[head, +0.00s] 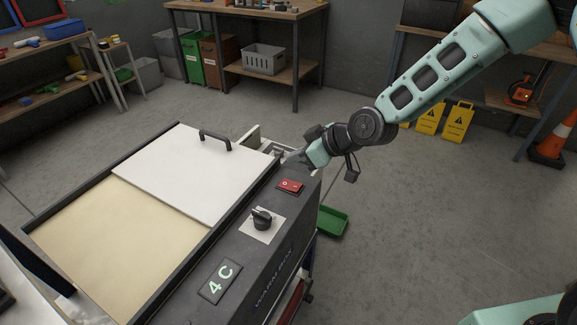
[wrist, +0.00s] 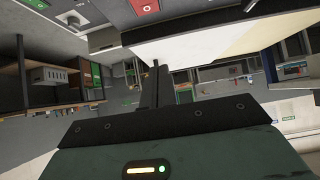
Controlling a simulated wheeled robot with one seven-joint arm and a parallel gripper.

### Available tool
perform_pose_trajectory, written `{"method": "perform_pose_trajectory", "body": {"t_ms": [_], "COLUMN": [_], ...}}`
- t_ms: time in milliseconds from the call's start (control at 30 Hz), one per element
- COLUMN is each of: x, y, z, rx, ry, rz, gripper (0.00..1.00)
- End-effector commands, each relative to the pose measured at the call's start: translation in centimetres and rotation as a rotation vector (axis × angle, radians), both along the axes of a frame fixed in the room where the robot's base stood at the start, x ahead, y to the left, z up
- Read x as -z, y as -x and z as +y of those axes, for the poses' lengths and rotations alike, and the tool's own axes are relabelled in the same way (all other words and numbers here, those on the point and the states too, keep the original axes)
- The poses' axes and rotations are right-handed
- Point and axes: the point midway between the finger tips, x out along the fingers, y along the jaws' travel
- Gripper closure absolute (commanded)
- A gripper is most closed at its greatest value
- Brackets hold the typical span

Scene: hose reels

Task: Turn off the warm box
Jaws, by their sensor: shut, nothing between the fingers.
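The warm box (head: 150,235) stands at the lower left, with a dark control panel along its right side. A red rocker switch (head: 290,185) sits at the panel's far end, and it also shows at the top of the wrist view (wrist: 145,6). My gripper (head: 294,158) is shut and empty, beside the panel's far end and a little beyond the switch. Its dark fingers show in the wrist view (wrist: 155,82). Contact with the box cannot be told.
A white lid (head: 180,170) with a black handle (head: 215,139) covers the box's far part; the near part shows a beige surface. A green tray (head: 333,221) lies below the box's right side. Shelves and a bench (head: 250,12) stand behind.

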Motion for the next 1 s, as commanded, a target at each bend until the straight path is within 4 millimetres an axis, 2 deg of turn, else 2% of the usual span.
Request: {"method": "perform_pose_trajectory", "body": {"t_ms": [100, 300, 833, 933, 1000], "x": [-1.6, -3.0, -3.2, -3.2, -3.2], "y": [0.6, 1.3, 1.5, 2.8, 4.7], "z": [-1.2, -2.0, -2.0, -1.6, -1.2], "rx": [0.002, 0.0, -0.002, -0.017, -0.028], "ry": [0.001, 0.001, 0.004, 0.042, 0.097], "rz": [-0.003, -0.001, 0.003, 0.033, 0.078], "gripper": [1.0, 1.0, 1.0, 1.0, 1.0]}}
